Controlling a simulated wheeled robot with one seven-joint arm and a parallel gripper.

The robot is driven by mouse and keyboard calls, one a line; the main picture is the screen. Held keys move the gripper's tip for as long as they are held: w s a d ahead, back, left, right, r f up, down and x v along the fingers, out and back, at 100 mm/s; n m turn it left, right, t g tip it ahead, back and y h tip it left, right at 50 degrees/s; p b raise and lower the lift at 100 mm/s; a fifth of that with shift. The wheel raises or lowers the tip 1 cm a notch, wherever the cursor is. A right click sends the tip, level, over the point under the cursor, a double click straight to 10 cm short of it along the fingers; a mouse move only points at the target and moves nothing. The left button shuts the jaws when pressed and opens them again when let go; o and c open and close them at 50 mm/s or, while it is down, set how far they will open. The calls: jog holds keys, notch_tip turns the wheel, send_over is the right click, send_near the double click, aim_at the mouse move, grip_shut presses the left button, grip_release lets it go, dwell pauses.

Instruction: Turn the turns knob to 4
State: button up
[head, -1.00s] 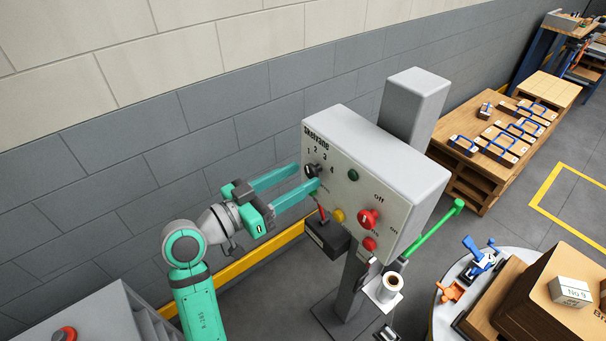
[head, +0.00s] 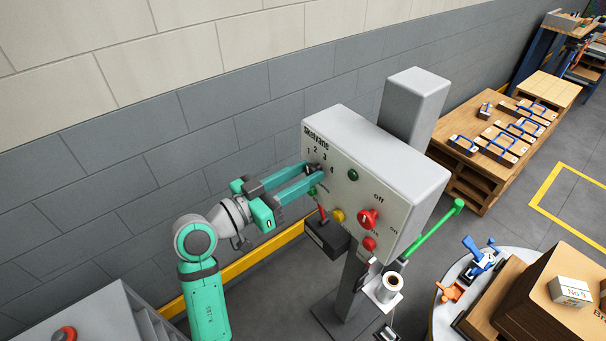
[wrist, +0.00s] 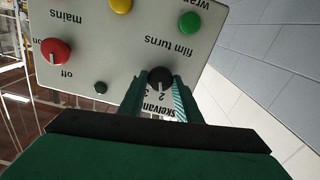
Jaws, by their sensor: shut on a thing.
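My gripper (head: 313,171) has long teal fingers, one on each side of the knob. It is shut on the knob; the fingertips also flank it in the wrist view (wrist: 160,82).
A red mains knob (head: 368,219) is to the right on the panel. Green (head: 353,175) and yellow (head: 338,215) round parts are nearby. A dark box (head: 327,236) with a red lever sits below. A block wall (head: 200,120) stands behind my arm.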

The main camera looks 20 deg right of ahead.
jog(key=m, duration=0.7)
jog(key=shift+s+m, duration=0.1)
jog(key=shift+m, duration=0.2)
jog(key=m, duration=0.4)
jog(key=shift+m, duration=1.7)
jog(key=shift+f, duration=0.1)
